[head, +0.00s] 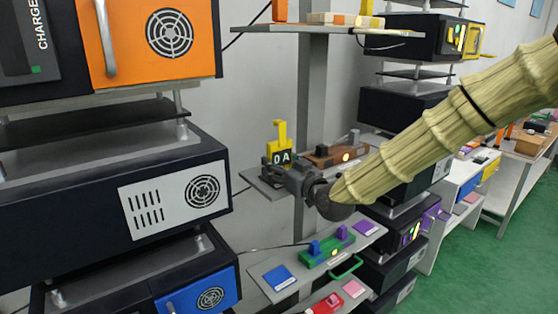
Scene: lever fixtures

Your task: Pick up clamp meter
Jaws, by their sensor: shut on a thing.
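The clamp meter (281,157) is yellow and black, with a yellow hooked jaw at its top and a small display reading "0A". It stands upright over the middle grey shelf. My gripper (287,173) is dark grey, reaches in from the right and is shut on the lower part of the clamp meter. The fingers hide part of its lower body. I cannot tell whether its base touches the shelf.
A brown fixture (333,155) with a lit button sits right behind my gripper. The shelf above (330,29) overhangs. Below is a shelf with a green fixture (327,248), a blue pad (279,277) and a purple pad (365,227). Black cabinets (110,200) stand left.

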